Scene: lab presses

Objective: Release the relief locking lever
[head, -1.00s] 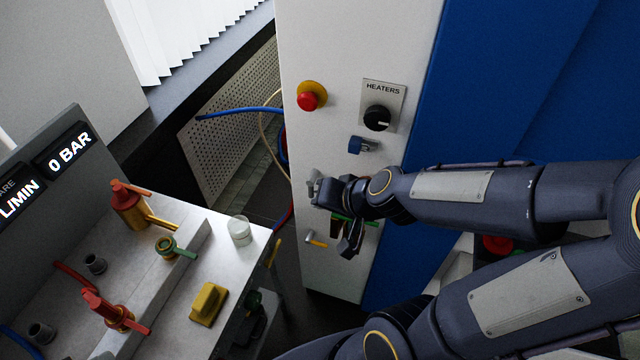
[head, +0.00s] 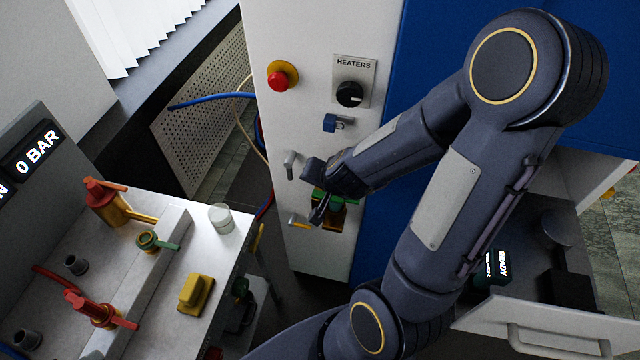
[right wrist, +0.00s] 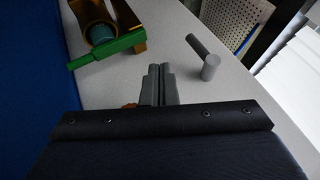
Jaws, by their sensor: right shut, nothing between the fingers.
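On the white press panel (head: 300,60), a grey lever (head: 291,163) stands out. Below it is a brass valve with a green handle (head: 325,197), partly hidden by my right gripper. I cannot tell from labels which is the relief locking lever. My right gripper (head: 317,213) is shut and empty close to the panel. In the right wrist view its shut fingers (right wrist: 160,70) lie between the green handle (right wrist: 105,50) and the grey lever (right wrist: 205,58), apparently apart from both. My left gripper is out of view.
A red button (head: 281,80), a HEATERS knob (head: 350,94) and a blue lever (head: 335,123) are higher on the panel. A bench (head: 215,255) with valves stands left. An open drawer (head: 545,335) is at the lower right.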

